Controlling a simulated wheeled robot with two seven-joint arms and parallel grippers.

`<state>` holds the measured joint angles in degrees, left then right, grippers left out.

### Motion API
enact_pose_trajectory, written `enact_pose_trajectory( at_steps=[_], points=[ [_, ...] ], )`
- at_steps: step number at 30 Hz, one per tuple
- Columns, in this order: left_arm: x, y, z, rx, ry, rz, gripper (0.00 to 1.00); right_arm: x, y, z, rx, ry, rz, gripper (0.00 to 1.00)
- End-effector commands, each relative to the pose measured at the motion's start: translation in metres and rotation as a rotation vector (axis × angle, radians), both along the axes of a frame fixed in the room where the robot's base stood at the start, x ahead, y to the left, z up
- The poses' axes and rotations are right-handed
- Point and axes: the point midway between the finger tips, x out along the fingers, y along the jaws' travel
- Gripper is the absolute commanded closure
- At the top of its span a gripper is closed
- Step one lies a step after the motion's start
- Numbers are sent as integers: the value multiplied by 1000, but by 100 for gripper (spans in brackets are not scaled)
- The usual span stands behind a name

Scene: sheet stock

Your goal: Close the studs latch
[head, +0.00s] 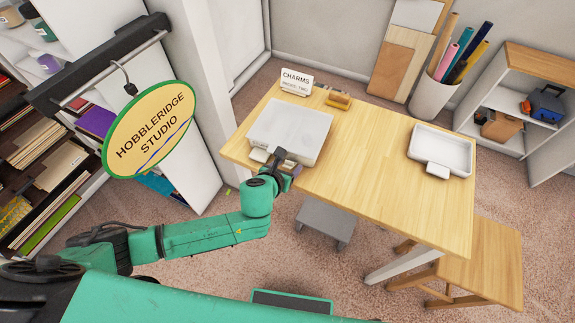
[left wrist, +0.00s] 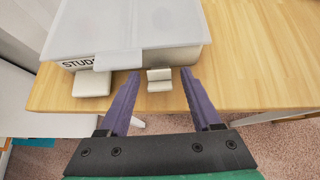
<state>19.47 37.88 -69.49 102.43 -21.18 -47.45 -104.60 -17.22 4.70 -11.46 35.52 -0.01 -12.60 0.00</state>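The studs case is a pale box with a greyish see-through lid (head: 291,128) at the left end of the table, its lid lying down flat. In the left wrist view the case (left wrist: 140,22) shows a partly hidden "STUD" label. A tab (left wrist: 118,60) juts from the lid's front edge. Below it are two cream pieces on the front: a flat left one (left wrist: 91,83) and a stepped latch piece (left wrist: 160,80), both sticking outward. My left gripper (left wrist: 160,76) is open, its purple fingers on either side of the stepped piece with gaps. It also shows in the head view (head: 283,160).
A "CHARMS" card (head: 296,81) and a small tan item (head: 338,99) stand behind the case. A white open tray (head: 440,150) is at the table's right. The wooden table (head: 365,180) is clear between. A hanging oval sign (head: 150,130) is left of my arm.

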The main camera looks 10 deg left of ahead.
Motion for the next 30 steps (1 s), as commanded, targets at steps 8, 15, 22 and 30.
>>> enact_pose_trajectory(
  at_steps=[8,15,22,30],
  points=[
    [-11,3,8,1,0,-1,35,0,2,0,2,-1,-1,50],
    [-56,15,41,-1,2,-2,35,1,3,-3,4,-1,-1,50],
    [-102,27,76,1,2,-2,35,1,3,-8,4,-1,-2,50],
    [-113,29,87,1,0,1,35,1,3,-9,4,-1,-2,50]
  ],
)
